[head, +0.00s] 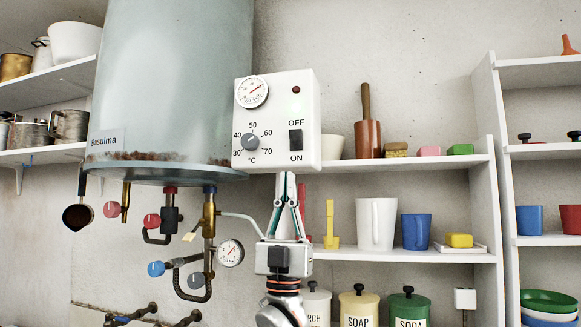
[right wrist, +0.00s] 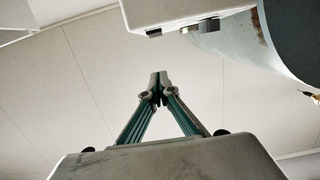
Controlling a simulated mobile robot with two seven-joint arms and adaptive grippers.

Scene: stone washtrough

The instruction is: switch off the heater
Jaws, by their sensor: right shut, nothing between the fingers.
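The heater is a pale grey-blue tank (head: 175,75) with a white control box (head: 270,105) at its right. On the box are a black switch (head: 295,140) between OFF above and ON below, a grey temperature knob (head: 251,142), a round gauge (head: 253,92) and a dull red lamp (head: 296,90). I cannot tell which way the switch is tipped. My right gripper (head: 287,176) is shut and empty, pointing up just below the box's lower edge, under the switch. In the right wrist view its closed fingertips (right wrist: 159,80) appear below the switch (right wrist: 153,33). My left gripper is not visible.
Valves and pipes (head: 190,230) with a second gauge (head: 230,253) hang under the tank, left of my right gripper. A shelf (head: 425,255) with a white jug (head: 376,222) and blue cup (head: 417,231) lies to the right. The wall below the box is partly free.

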